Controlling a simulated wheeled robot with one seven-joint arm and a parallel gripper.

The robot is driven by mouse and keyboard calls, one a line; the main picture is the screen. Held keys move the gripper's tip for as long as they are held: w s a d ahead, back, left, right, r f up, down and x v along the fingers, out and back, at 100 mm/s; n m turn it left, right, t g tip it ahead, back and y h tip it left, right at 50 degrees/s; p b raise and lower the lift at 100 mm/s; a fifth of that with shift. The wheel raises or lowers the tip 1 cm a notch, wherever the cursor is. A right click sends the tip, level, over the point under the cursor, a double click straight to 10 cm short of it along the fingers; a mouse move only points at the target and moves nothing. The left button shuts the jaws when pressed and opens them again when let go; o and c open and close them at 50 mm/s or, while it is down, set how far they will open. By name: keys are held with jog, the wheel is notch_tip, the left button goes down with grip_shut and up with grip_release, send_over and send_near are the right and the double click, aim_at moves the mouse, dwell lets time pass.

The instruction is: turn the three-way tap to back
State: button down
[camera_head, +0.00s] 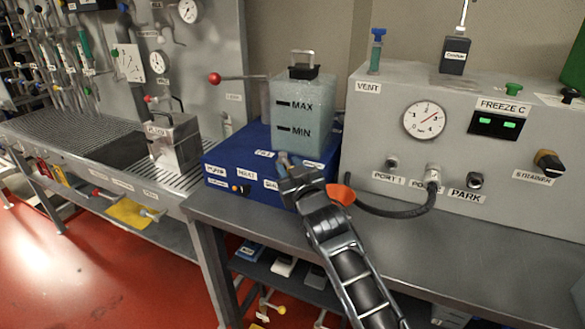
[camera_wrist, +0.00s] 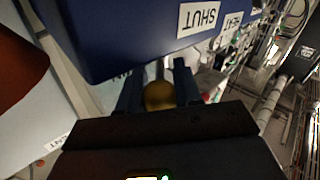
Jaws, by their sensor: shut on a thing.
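My gripper (camera_wrist: 158,88) reaches to the front of the blue box (camera_head: 222,158), just below the tank marked MAX and MIN (camera_head: 300,118). In the wrist view its two dark fingers stand on either side of a rounded brass-coloured piece (camera_wrist: 159,97), and they are shut on it. This piece looks like part of the three-way tap, but its handle direction cannot be made out. The blue box also fills the top of the wrist view (camera_wrist: 120,35), with an upside-down SHUT label (camera_wrist: 198,18) on it. In the head view my gripper (camera_head: 287,166) hides the tap.
A black hose (camera_head: 395,213) with an orange end (camera_head: 341,194) runs close to the right of my gripper to the grey FREEZE C panel (camera_head: 375,130). A red-knobbed lever (camera_head: 216,78) is behind. A metal can (camera_head: 174,143) stands left. The bench (camera_head: 480,255) at right is clear.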

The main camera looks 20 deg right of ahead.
dwell(0.4)
jog(key=c, duration=0.8)
grip_release()
jog(key=s, duration=0.4)
jog(key=s+b, duration=0.1)
jog(key=s, duration=0.2)
jog(key=shift+s+a, duration=0.2)
jog(key=shift+s, duration=0.15)
